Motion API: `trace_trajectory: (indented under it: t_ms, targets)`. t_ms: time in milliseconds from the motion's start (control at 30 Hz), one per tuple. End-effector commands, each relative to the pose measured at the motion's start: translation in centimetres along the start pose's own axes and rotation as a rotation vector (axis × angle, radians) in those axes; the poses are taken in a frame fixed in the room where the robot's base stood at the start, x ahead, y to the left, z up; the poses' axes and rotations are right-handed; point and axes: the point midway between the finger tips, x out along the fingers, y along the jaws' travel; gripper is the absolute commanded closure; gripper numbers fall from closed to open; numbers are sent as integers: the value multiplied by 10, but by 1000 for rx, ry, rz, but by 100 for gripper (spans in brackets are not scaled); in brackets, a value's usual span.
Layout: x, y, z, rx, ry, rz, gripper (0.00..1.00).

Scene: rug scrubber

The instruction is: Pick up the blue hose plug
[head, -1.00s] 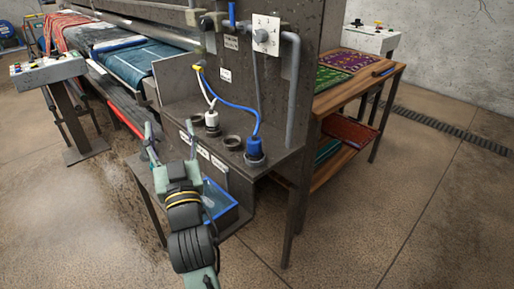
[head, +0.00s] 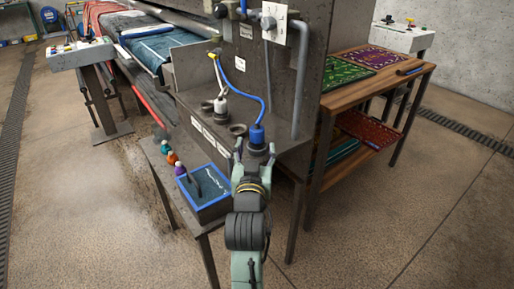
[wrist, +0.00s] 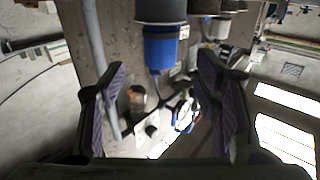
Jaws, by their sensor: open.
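The blue hose plug (head: 257,134) stands upright in a dark round socket on the grey machine's ledge, with a blue hose curving up from its top. My gripper (head: 254,158) is open and empty, its two fingers pointing at the plug from the near side. In the wrist view the plug (wrist: 161,48) appears upside down, at top centre, between and beyond the fingers of my gripper (wrist: 163,82). The fingers look apart from it. The socket's lower part is partly hidden by my gripper in the head view.
A white plug (head: 220,106) stands in a socket left of the blue one, with an empty dark socket (head: 238,130) between them. A vertical grey pipe (head: 299,90) is close on the right. A blue-rimmed tray (head: 207,207) and small bottles (head: 175,163) are at lower left.

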Motion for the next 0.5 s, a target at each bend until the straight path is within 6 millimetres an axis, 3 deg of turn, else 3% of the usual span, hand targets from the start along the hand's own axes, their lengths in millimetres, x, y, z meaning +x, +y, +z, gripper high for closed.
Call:
trace_trajectory:
  t_ms: [100,333,500]
  targets:
    - [18,0,-2,0,-5,1,43]
    - [34,-1,-4,1,-5,0,43]
    - [61,-2,-8,1,-4,-1,43]
